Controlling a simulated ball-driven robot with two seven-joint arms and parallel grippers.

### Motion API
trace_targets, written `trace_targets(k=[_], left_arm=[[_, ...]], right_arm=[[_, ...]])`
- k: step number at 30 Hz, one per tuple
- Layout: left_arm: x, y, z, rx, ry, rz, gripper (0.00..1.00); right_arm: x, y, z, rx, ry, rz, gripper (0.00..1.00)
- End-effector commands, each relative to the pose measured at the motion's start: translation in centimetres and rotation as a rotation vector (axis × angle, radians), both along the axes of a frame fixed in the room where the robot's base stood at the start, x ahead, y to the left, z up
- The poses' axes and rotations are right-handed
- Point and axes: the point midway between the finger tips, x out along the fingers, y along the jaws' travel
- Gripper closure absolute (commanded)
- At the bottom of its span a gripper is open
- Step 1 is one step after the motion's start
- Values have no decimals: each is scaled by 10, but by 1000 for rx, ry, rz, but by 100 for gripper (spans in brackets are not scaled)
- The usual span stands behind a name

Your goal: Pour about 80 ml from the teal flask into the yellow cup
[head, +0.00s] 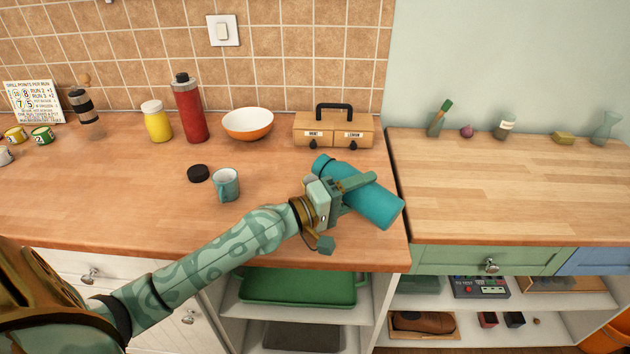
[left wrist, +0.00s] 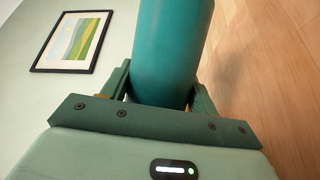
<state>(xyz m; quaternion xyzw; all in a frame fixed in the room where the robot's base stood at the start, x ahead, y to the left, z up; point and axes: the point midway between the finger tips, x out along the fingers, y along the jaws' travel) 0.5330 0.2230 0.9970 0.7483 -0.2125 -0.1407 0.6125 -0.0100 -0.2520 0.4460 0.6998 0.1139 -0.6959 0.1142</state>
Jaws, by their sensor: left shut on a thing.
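The teal flask (head: 372,203) is held in my left gripper (head: 345,190), which is shut around its body. The flask lies strongly tilted over the right front of the wooden counter; its narrower end points to the upper left. The flask also shows between the fingers in the left wrist view (left wrist: 170,50). Its opening and contents are not visible. A small yellow cup-like thing (head: 15,135) with a number stands at the far left, well away from the gripper. A grey-teal mug (head: 225,185) stands left of the flask. My right gripper is not in view.
A black lid (head: 198,173) lies by the mug. A yellow jar (head: 156,122), red flask (head: 189,108), orange-white bowl (head: 248,124) and wooden box (head: 334,130) stand along the back. A gap splits the counters. The left counter's front middle is clear.

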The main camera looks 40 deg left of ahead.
Motion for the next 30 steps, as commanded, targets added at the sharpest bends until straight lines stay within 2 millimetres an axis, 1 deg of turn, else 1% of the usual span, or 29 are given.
trace_targets(k=[30], left_arm=[[0, 2, 2, -83, 5, 1, 82]], right_arm=[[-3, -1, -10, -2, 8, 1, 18]])
